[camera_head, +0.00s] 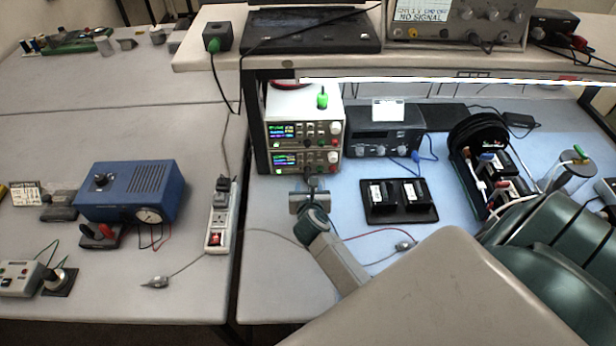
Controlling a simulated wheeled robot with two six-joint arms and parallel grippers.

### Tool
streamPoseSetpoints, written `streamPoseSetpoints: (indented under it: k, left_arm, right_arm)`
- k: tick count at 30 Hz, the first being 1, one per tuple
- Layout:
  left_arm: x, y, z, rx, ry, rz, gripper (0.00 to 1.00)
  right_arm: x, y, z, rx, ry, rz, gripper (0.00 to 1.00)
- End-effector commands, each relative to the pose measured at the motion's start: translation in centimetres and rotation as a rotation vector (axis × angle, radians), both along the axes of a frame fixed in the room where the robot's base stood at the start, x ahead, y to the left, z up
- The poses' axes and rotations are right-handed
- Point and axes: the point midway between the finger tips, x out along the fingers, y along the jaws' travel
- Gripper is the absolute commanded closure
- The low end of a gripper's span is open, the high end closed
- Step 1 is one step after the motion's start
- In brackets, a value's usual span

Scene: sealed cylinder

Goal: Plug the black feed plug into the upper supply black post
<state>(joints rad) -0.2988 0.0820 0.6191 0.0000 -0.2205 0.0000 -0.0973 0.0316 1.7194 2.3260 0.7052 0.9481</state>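The upper supply (300,131) stands on the lower supply (298,160), both with lit displays, at the back of the right bench. The upper supply's front has a red post (334,141) and a dark post to its left, too small to make out surely. My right gripper (310,190) is in front of the lower supply, its arm coming from the lower right. A small dark piece at its tips, perhaps the black feed plug (312,181), overlaps the lower supply's bottom edge. Whether the fingers grip it, or it touches the supply, I cannot tell. My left gripper is not in view.
A dark tray (401,216) with two black blocks lies right of my gripper. A thin lead with a grey joint (404,246) and red wire runs behind my arm. A power strip (220,215) stands left. A black instrument (385,138) sits beside the supplies.

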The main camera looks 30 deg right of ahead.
Motion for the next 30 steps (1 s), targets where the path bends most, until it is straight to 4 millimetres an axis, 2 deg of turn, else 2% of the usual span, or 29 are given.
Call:
streamPoseSetpoints:
  k: [1,4,12,16,30]
  left_arm:
    - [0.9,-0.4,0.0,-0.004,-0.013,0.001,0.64]
    - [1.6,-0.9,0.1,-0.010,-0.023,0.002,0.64]
    - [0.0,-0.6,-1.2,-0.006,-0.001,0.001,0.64]
    - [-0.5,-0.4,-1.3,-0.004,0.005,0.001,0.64]
    - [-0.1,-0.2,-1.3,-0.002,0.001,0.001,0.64]
  right_arm:
    - [0.7,-0.4,-0.2,-0.002,0.000,0.001,0.56]
    - [1.9,-1.1,-0.8,-0.002,-0.001,0.000,0.56]
    - [4.2,-2.5,-2.1,-0.001,-0.002,0.001,0.56]
    - [4.7,-2.9,-2.4,-0.001,0.000,0.000,0.56]
    - [4.8,-2.9,-2.4,0.000,0.000,0.001,0.56]
